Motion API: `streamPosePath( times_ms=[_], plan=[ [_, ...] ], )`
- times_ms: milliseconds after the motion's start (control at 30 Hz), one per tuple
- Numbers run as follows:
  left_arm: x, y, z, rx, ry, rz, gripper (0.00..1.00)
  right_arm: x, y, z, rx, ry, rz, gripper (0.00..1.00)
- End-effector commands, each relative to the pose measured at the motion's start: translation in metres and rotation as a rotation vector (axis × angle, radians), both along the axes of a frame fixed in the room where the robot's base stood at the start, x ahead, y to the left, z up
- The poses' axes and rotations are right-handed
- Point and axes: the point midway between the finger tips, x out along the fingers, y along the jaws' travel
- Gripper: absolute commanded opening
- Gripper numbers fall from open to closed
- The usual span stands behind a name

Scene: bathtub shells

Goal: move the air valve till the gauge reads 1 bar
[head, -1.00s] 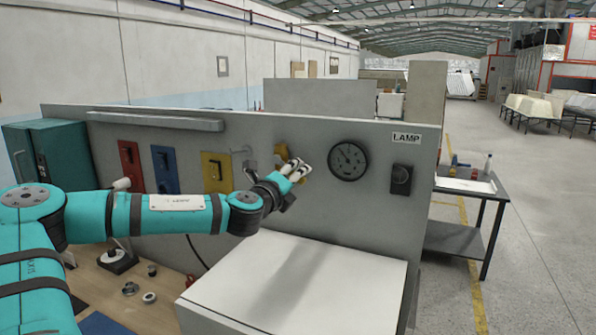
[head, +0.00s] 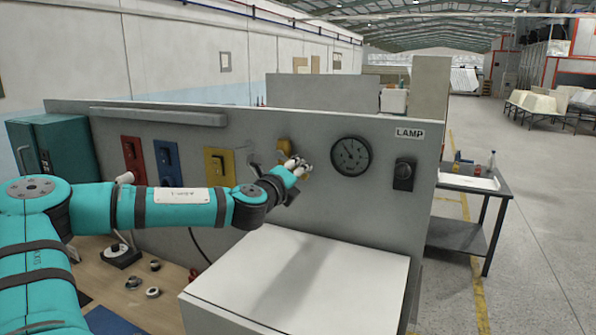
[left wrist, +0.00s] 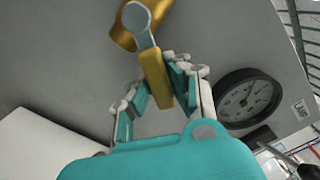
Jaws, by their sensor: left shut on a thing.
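The air valve has a yellow body (head: 284,146) on the grey panel, left of the gauge in the head view. In the left wrist view its yellow lever (left wrist: 155,78) hangs from a round grey pivot, tilted slightly. My left gripper (head: 299,168) is at the valve; the left wrist view shows its fingers (left wrist: 157,86) on both sides of the lever, shut on it. The round dark gauge (head: 350,157) also shows in the left wrist view (left wrist: 247,98). Its needle appears to point up and left in the head view; its figures are too small to read. My right gripper is out of view.
A dark lamp switch (head: 403,174) sits right of the gauge under a LAMP label (head: 410,133). Yellow (head: 220,166), blue (head: 167,162) and red (head: 133,160) plates are left of the valve. A white-topped box (head: 300,270) stands below the gripper.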

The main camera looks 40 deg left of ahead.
Motion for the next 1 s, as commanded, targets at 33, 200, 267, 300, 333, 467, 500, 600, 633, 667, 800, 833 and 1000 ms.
streamPosePath(
  times_ms=[33,200,267,300,333,467,500,600,633,667,800,833,1000],
  plan=[
    [0.000,0.000,0.000,-0.001,0.000,0.001,0.00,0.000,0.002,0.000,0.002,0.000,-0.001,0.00],
    [0.000,-0.001,-0.001,-0.043,-0.016,0.002,0.00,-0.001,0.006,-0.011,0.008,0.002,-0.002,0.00],
    [0.001,-0.002,0.000,-0.092,-0.033,0.002,0.00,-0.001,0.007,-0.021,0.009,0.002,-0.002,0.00],
    [0.001,-0.003,0.002,-0.127,-0.045,0.002,0.00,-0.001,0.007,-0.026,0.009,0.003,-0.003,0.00],
    [0.001,-0.004,0.004,-0.155,-0.054,0.002,0.00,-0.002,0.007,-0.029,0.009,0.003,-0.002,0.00],
    [0.002,-0.005,0.011,-0.247,-0.081,0.003,0.00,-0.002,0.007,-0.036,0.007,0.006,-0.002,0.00],
    [0.002,-0.006,0.013,-0.260,-0.084,0.003,0.00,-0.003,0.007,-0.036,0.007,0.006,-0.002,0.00],
    [0.002,-0.006,0.015,-0.269,-0.085,0.003,0.00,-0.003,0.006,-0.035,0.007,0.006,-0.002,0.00],
    [0.002,-0.006,0.015,-0.268,-0.084,0.003,0.00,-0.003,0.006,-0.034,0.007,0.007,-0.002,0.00],
    [0.002,-0.006,0.015,-0.268,-0.084,0.003,0.00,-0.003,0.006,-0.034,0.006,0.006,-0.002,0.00],
    [0.002,-0.006,0.014,-0.267,-0.083,0.002,0.17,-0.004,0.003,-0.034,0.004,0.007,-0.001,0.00],
    [0.002,-0.006,0.014,-0.266,-0.083,0.002,0.21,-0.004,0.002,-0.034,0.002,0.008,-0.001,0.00],
    [0.002,-0.006,0.014,-0.265,-0.084,0.001,0.42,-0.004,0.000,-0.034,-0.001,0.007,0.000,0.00]
  ],
)
